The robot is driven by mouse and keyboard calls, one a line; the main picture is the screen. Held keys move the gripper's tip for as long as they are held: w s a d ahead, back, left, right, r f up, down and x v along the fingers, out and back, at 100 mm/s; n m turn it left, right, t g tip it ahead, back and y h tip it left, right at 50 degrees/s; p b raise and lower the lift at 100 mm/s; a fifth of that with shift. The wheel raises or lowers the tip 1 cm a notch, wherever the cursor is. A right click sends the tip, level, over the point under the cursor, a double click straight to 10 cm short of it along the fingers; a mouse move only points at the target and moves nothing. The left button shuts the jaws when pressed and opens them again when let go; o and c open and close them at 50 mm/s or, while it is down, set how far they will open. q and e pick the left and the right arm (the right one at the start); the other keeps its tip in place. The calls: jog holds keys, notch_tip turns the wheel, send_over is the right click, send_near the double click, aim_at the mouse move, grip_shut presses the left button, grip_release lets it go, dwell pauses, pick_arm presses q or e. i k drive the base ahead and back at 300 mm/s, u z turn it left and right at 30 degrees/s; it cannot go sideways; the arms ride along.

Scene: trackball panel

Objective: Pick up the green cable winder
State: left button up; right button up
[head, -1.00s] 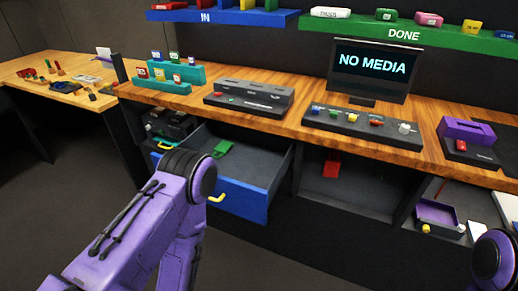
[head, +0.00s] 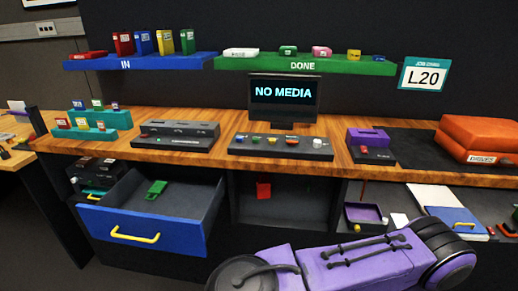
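A green object that looks like the cable winder (head: 156,189) lies inside the open blue-fronted drawer (head: 140,234), toward its back. The drawer is pulled out under the wooden counter at the left and has a yellow handle. Neither of my grippers shows. One purple arm of mine crosses the bottom right of the view; its hand end is not visible, and I cannot tell which arm it is.
The counter (head: 345,165) holds teal racks (head: 100,120), a monitor reading NO MEDIA (head: 284,93), a button panel (head: 280,147) and orange drive cases (head: 478,137). A red item (head: 263,190) sits in the middle cubby. A purple tray (head: 363,215) is on the right lower shelf.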

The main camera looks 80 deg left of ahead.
aim_at(159, 188)
jog(key=z, duration=0.45)
jog(key=k, duration=2.95)
jog(key=u, duration=0.95)
